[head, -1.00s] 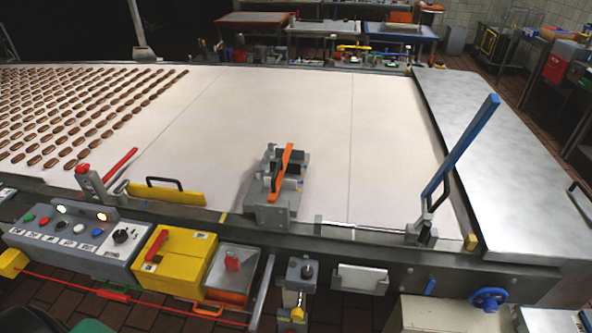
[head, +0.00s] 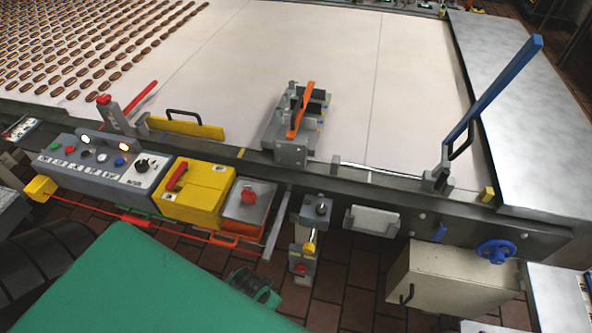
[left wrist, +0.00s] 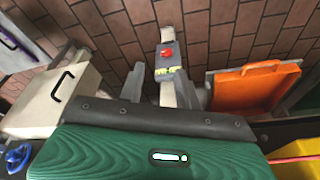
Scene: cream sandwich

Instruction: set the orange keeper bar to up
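The orange bar (head: 302,112) is in the head view, on a grey block-like fixture (head: 290,153) at the near edge of the white belt. It slants, with its upper end leaning a little right and away; I cannot tell exactly how it is seated. It is not identifiable in the left wrist view. My left gripper (left wrist: 168,92) shows in the left wrist view as two grey fingers spread apart in front of a green body, with nothing between them. It points down toward a post with a red button (left wrist: 167,52). My right gripper is in neither view.
A tall blue lever (head: 490,100) stands at the right of the belt. A control box (head: 100,160), a yellow box (head: 197,192) and a grey box with a red knob (head: 247,200) line the front. An orange panel (left wrist: 255,88) and a cream cabinet (left wrist: 50,95) flank the post.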

